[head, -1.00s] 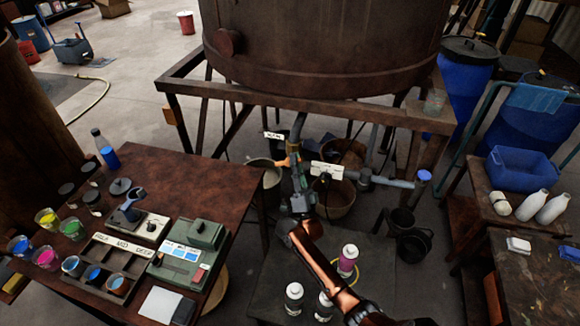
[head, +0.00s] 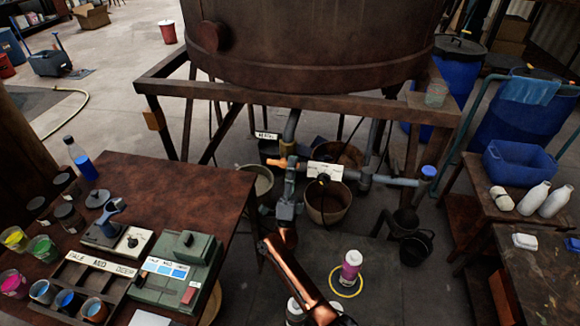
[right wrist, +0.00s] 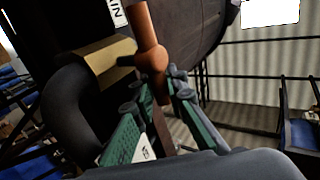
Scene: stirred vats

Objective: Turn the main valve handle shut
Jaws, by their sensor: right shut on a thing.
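The main valve handle (head: 284,162) is a small orange lever on the pipework below the vat, left of a white tag. In the right wrist view the orange-brown handle (right wrist: 151,56) has a rounded knob and runs down between my fingers. My right gripper (head: 289,180) reaches it from below; its green-sided fingers (right wrist: 167,88) are shut on the handle. The lower handle is partly hidden by the fingers. My left gripper is in neither current view.
The vat (head: 310,45) stands on a rusty frame (head: 290,97) above the pipes. A pipe with a blue cap (head: 428,172) runs to the right. Buckets (head: 328,203) stand beneath. A table (head: 190,175) with jars and a green box is at left; a bottle (head: 350,267) stands below.

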